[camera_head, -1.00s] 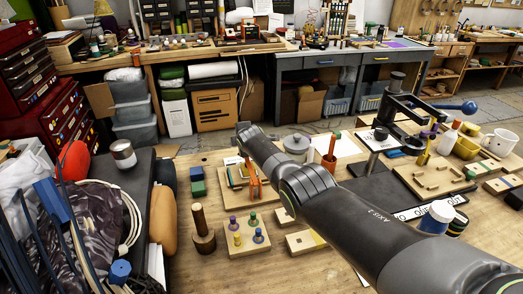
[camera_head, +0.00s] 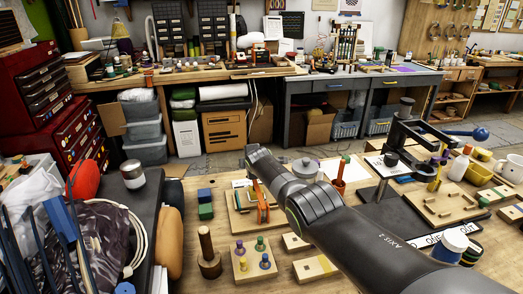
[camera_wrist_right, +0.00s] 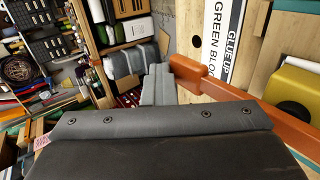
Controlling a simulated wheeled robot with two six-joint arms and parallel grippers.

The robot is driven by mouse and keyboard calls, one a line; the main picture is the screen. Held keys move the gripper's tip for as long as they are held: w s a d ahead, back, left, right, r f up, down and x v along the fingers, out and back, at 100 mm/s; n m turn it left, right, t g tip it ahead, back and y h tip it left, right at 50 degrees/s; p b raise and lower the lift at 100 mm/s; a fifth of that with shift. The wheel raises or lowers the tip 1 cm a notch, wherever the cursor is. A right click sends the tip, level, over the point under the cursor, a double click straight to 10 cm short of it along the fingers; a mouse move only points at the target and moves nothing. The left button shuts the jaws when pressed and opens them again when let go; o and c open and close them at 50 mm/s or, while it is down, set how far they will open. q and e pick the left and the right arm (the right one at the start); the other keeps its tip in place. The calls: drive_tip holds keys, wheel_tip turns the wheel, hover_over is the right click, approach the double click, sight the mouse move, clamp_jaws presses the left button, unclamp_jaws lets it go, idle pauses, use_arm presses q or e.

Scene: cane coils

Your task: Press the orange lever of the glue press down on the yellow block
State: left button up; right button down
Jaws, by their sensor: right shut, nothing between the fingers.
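The orange lever (camera_head: 263,208) stands on a wooden board at the middle of the workbench, partly behind my right arm. In the right wrist view the orange lever (camera_wrist_right: 280,124) runs as a long bar from the fingers to the right edge. The yellow block (camera_wrist_right: 296,88) lies beyond the lever there, and a gap between them is hard to judge. My right gripper (camera_wrist_right: 158,82) is shut and empty, its grey fingers close beside the lever's end; contact is unclear. In the head view my arm hides this gripper. My left gripper is in neither view.
A green and blue block stack (camera_head: 205,204), a dowel on a round base (camera_head: 208,254) and a peg board (camera_head: 254,263) stand left of my arm. A black clamp stand (camera_head: 405,150) and a slotted wooden tray (camera_head: 440,198) stand to the right.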

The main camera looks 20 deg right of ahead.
drive_tip(key=r+p, duration=0.2)
drive_tip(key=p, duration=0.1)
drive_tip(key=shift+a+r, duration=0.2)
drive_tip(key=r, duration=0.1)
drive_tip(key=r+p, duration=0.1)
drive_tip(key=r, duration=0.1)
drive_tip(key=r+p, duration=0.1)
drive_tip(key=r, duration=0.1)
drive_tip(key=shift+s+d, duration=0.15)
drive_tip(key=shift+s, duration=0.15)
wheel_tip(320, 180, up, 6)
drive_tip(key=shift+w+r, duration=0.25)
